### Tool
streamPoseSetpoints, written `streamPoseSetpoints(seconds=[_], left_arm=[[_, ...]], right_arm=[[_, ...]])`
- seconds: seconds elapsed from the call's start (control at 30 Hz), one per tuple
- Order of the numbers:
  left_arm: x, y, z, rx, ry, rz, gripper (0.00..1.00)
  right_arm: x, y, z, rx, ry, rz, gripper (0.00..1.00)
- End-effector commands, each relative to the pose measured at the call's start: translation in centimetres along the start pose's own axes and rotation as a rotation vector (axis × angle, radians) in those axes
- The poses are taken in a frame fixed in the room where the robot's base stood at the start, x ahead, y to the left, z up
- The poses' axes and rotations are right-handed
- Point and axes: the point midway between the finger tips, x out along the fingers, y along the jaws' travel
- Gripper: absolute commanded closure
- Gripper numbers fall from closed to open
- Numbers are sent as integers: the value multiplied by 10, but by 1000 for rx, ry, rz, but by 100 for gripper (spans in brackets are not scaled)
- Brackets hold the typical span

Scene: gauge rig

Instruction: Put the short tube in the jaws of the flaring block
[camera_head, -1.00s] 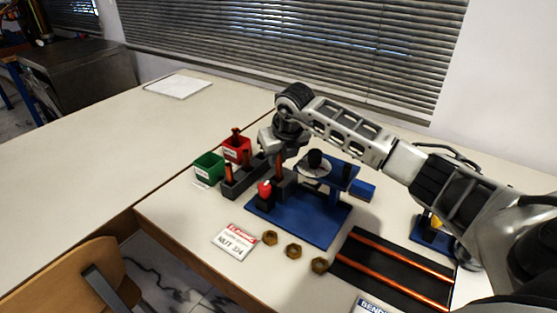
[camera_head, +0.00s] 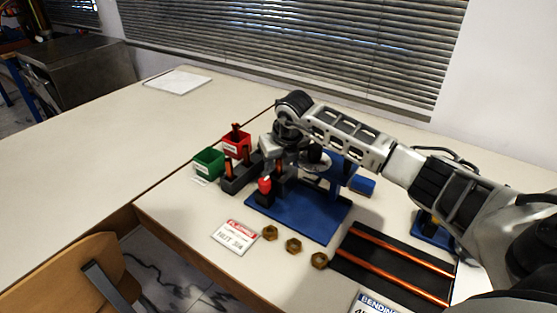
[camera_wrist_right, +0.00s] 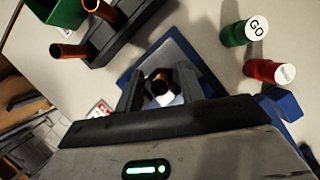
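My right gripper (camera_head: 281,160) points down over the flaring block (camera_head: 288,190), whose dark jaws stand on a blue base (camera_head: 312,218). In the right wrist view, its two dark fingers (camera_wrist_right: 160,88) sit on either side of a copper tube (camera_wrist_right: 159,78), seen end-on, and appear closed on it. The tube (camera_head: 280,168) shows upright below the gripper in the head view, at the dark jaws; I cannot tell whether its lower end is between them. A red knob (camera_head: 264,184) is at the jaws' near side. My left gripper is not in view.
A dark rack (camera_head: 238,182) with copper tubes stands left of the blue base, near green (camera_head: 208,162) and red (camera_head: 236,145) bins. Brass nuts (camera_head: 293,245) lie in front. A black board (camera_head: 385,270) holds long copper tubes.

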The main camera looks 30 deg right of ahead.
Motion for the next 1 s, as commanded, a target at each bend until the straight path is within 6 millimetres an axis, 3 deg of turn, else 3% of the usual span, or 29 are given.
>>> streamPoseSetpoints(seconds=[0.23,0.4,0.43,0.8,1.0], left_arm=[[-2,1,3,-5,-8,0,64],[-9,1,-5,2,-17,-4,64],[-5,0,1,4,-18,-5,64],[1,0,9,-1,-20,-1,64],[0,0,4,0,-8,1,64]], right_arm=[[-1,0,0,0,2,-1,62],[-18,0,7,1,0,0,62],[-19,-1,6,-1,-2,-1,62],[-99,-1,5,-1,-5,-1,62],[-125,0,5,0,-2,0,62]])
